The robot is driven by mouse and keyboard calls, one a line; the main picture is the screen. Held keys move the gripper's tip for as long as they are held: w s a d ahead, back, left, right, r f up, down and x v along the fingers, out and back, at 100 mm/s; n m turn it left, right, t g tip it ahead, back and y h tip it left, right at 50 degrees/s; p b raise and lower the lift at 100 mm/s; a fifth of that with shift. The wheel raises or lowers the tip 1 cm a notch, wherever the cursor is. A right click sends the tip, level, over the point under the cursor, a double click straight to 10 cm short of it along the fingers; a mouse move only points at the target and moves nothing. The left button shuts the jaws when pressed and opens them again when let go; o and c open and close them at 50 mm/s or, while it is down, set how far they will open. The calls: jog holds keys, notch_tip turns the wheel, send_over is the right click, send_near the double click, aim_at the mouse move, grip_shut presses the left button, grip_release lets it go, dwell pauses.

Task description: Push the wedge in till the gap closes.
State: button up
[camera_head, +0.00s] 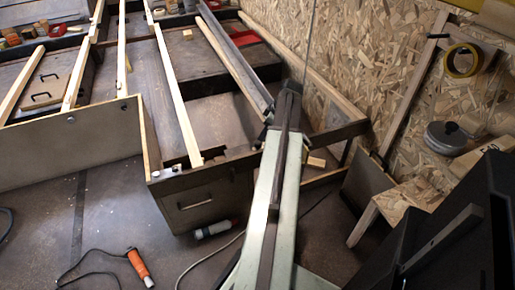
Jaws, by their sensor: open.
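My arm rises from the bottom centre of the head view, and my gripper (289,92) is at its far end, over the dark right-hand frame of the workbench. It is open, and I see nothing held in it; its fingertips are small and hard to make out. A small pale wood block (317,162) lies just right of my arm, apart from it. Another small pale block (187,35) lies farther back on the dark bench surface. I cannot tell which of them, if either, is the wedge. No gap is clearly visible; my arm hides part of the bench.
Long pale wooden strips (178,95) run across the bench (205,205). A chipboard wall (350,60) bounds the right side. A pale stool-like wooden piece (405,200) stands at right. An orange-handled tool (139,266) and cables lie on the floor, otherwise fairly open at left.

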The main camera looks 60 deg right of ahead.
aim_at(258, 142)
jog(key=b+x, duration=0.7)
jog(key=x, duration=0.1)
jog(key=shift+r, duration=0.15)
grip_shut()
dwell(1.1)
